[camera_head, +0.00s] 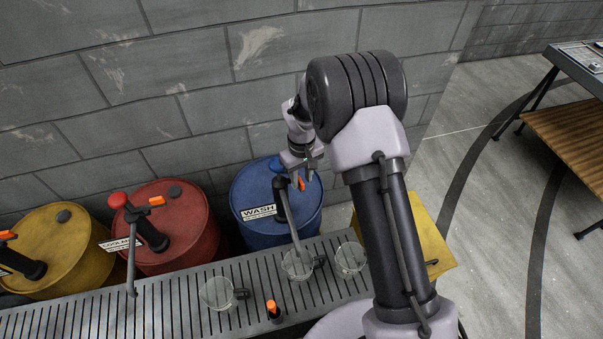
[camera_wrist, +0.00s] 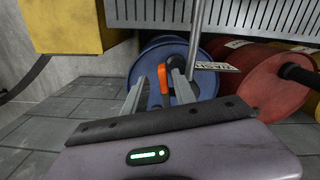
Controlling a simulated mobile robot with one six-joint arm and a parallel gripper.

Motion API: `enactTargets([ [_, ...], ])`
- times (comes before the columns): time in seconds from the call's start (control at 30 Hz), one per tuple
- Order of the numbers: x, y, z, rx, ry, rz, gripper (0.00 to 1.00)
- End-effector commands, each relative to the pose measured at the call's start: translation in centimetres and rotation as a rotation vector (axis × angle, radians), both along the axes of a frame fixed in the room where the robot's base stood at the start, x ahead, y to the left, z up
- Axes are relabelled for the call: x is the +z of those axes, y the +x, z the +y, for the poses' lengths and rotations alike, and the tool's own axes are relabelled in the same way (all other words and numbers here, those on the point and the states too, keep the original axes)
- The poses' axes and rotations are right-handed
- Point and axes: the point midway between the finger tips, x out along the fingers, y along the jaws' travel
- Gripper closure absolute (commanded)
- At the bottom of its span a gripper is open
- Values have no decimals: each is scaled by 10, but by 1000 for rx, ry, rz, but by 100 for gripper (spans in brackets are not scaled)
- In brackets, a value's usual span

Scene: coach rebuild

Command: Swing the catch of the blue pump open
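The blue drum (camera_head: 250,190) with a WASH label stands against the wall, and its pump (camera_head: 288,215) has a long grey spout over the grating. The pump's orange catch (camera_head: 301,183) shows beside my gripper (camera_head: 303,172). The fingers are apart, and I cannot tell whether either touches the catch. The blue drum (camera_wrist: 206,83) lies beyond them. The blue pump head is partly hidden by the gripper.
A red drum (camera_head: 192,237) and a yellow drum (camera_head: 62,257), each with a pump and orange catch, stand left. Glass mugs (camera_head: 217,294) and an orange-topped item (camera_head: 272,307) are on the slatted grating (camera_head: 180,305). A yellow box (camera_head: 428,245) is right, and a wall is close behind.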

Motion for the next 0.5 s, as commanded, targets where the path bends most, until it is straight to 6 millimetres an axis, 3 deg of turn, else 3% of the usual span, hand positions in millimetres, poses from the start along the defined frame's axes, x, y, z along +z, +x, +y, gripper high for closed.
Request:
enactTargets([
  [0.17, 25, 1, 0, 0, 0, -3, 67],
  [0.5, 119, 1, 0, 0, 1, -4, 67],
])
